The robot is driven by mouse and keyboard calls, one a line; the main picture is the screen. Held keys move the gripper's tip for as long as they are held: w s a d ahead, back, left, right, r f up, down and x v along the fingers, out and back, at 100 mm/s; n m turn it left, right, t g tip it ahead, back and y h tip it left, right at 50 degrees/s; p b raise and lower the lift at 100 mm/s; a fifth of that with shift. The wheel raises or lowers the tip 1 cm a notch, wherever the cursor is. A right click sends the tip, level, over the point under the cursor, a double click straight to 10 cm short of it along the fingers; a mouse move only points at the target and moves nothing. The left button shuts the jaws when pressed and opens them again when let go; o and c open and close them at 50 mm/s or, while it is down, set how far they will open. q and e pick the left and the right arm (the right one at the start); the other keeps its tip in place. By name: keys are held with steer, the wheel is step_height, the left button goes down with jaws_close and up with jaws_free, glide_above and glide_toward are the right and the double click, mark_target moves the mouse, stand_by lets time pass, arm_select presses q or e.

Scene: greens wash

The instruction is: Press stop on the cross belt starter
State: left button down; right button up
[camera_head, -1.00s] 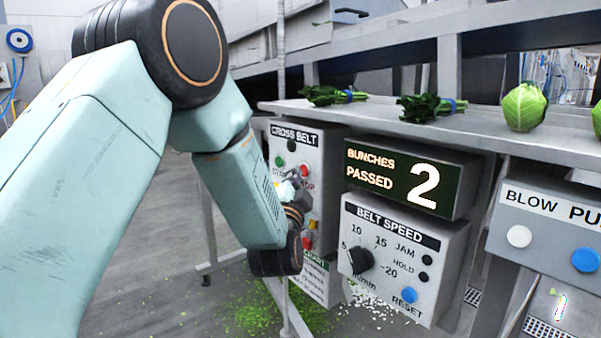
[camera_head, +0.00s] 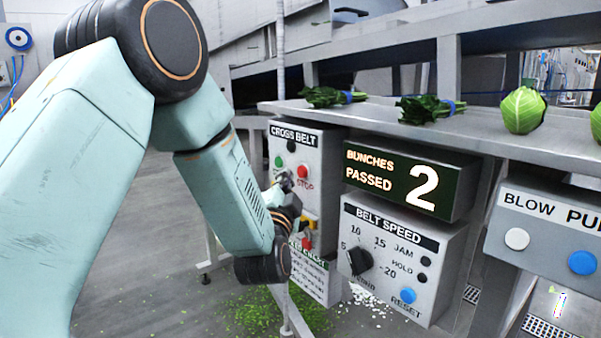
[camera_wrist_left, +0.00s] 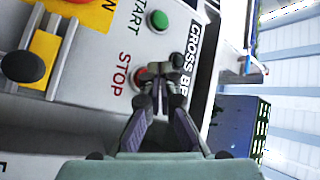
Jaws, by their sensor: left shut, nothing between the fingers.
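The cross belt starter (camera_head: 312,150) is a grey box left of centre in the head view, under a CROSS BELT label. Its red STOP button (camera_head: 302,171) shows beside the green START button (camera_head: 279,161). My left gripper (camera_head: 282,181) is shut and empty, left of and slightly below the STOP button in the picture. In the left wrist view, my shut fingertips (camera_wrist_left: 158,74) overlap the right edge of the red STOP button (camera_wrist_left: 137,78). The green START button (camera_wrist_left: 159,20) is clear of them. I cannot tell whether the fingertips touch the panel.
To the right are the BUNCHES PASSED display (camera_head: 399,208) reading 2, the BELT SPEED box (camera_head: 447,243) and the BLOW panel (camera_head: 548,190). Greens lie on the shelf (camera_head: 365,116) above.

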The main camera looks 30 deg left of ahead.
arm_select(q)
steer(key=shift+s+a+p, duration=0.25)
steer(key=shift+s+a, duration=0.05)
steer(key=shift+s, duration=0.4)
steer(key=shift+s+a+p, duration=0.25)
steer(key=shift+s+p, duration=0.05)
steer(key=shift+s, duration=0.4)
steer(key=shift+s+a+p, duration=0.25)
steer(key=shift+s+a, duration=0.05)
steer(key=shift+s, duration=0.4)
